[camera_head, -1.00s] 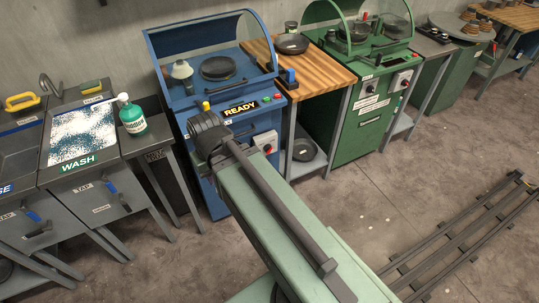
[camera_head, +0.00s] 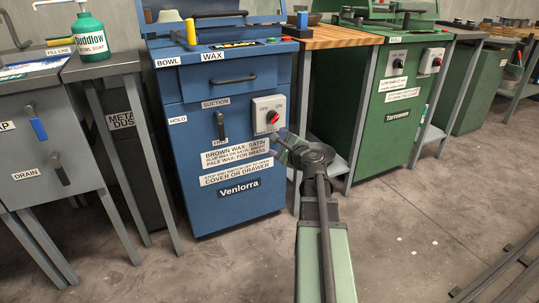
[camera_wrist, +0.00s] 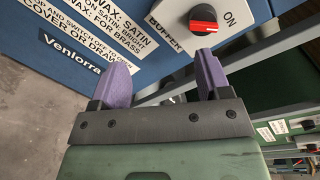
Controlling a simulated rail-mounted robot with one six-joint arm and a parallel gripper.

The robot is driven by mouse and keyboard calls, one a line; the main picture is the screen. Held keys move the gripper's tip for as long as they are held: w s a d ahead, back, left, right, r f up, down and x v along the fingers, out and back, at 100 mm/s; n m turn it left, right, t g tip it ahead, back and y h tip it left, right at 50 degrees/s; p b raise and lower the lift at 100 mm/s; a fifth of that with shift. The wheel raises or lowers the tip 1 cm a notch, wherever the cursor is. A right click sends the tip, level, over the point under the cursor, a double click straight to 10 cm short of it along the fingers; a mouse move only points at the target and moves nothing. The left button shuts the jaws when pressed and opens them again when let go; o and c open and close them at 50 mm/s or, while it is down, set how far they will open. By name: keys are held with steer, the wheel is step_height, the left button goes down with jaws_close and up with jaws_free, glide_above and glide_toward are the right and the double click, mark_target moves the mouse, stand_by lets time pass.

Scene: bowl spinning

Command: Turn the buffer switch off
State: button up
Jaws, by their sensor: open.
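The buffer switch (camera_head: 268,115) is a white box with a red and black knob on the front of the blue cabinet (camera_head: 225,130), marked OFF and ON. In the wrist view the knob (camera_wrist: 203,18) shows at the top right, near the words BUFFER and ON. I cannot tell for sure which mark it points at. My gripper (camera_head: 283,145) is just below and right of the switch in the head view. In the wrist view my gripper (camera_wrist: 163,62) has its two purple fingers apart with nothing between them. The fingers are apart from the knob.
The suction lever (camera_head: 221,125) and a drawer handle (camera_head: 231,80) are on the blue cabinet. A green cabinet (camera_head: 385,110) with its own switch (camera_head: 431,60) stands to the right. A wood-topped table (camera_head: 335,38) is between them.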

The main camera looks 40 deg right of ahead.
mark_target(275, 119)
steer(key=w+d+r+m+h, duration=0.1)
steer(key=w+d+m, duration=0.1)
steer(key=w, duration=0.1)
steer(key=w+d+r+m+h, duration=0.1)
steer(key=w+d+m, duration=0.1)
steer(key=w, duration=0.2)
steer(key=w+d+r+m+h, duration=0.1)
steer(key=w+d+m, duration=0.1)
steer(key=w, duration=0.1)
steer(key=shift+w+t, duration=0.2)
steer(key=shift+t, duration=0.1)
steer(key=shift+a, duration=0.1)
steer(key=c, duration=0.9)
steer(key=shift+o, duration=0.2)
